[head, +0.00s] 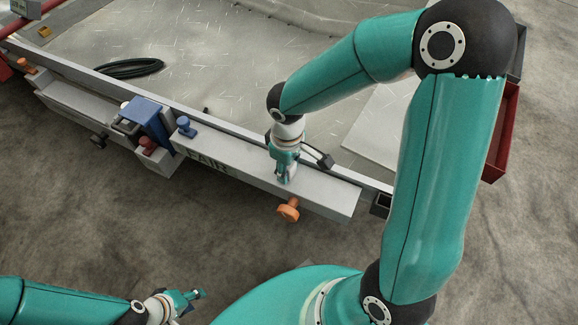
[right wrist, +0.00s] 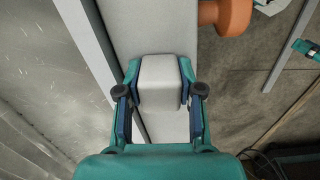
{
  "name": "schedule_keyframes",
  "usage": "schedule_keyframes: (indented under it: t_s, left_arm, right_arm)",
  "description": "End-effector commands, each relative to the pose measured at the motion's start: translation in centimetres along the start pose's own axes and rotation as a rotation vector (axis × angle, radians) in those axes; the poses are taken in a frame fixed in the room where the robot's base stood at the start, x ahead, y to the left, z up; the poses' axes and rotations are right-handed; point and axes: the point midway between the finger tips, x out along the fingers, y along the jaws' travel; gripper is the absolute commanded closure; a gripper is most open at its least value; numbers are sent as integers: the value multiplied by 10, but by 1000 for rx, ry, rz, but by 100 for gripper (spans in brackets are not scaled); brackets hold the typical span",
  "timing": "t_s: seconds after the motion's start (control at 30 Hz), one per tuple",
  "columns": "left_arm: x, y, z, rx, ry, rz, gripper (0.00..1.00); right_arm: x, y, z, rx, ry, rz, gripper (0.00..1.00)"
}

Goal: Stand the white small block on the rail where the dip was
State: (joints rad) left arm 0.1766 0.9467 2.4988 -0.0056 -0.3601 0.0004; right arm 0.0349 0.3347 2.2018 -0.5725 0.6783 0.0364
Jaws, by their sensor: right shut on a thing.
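The white small block (right wrist: 160,80) is between the fingers of my right gripper (right wrist: 160,92) in the right wrist view. The gripper is shut on it. The pale rail (head: 325,193) runs along the near side of the hull, and my right gripper (head: 285,178) is over its right part in the head view. The rail also shows under the block in the right wrist view (right wrist: 155,30). I cannot tell whether the block touches it. No dip shows clearly. My left gripper (head: 188,297) is low at the left, away from the rail; its finger opening is unclear.
A blue clamp-like part (head: 152,120) and a blue knob (head: 186,127) stand along the rail to the left. An orange knob (head: 289,209) sticks out from its near side. A black coil (head: 128,67) lies on the hull floor. A red tray (head: 500,140) is at the right.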

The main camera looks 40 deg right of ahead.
Motion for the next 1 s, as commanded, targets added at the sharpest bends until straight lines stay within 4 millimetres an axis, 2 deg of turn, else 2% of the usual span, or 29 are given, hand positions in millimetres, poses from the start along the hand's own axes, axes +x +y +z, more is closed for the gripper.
schedule_keyframes:
  t_s: [0.23,0.27,0.4,0.77,0.87,1.0]
  left_arm:
    - [3,-1,0,0,0,0,60]
    - [2,-1,0,0,0,0,60]
    - [2,-1,0,0,0,0,60]
    - [-1,0,0,0,0,0,60]
    - [-4,1,0,0,0,0,60]
    - [-11,4,0,0,0,0,60]
  right_arm:
    - [3,0,0,0,0,0,98]
    - [2,0,0,0,0,0,60]
    - [1,0,0,0,0,0,38]
    - [-2,0,0,1,0,0,38]
    - [-10,1,0,0,2,2,38]
    - [-33,0,0,1,4,3,38]
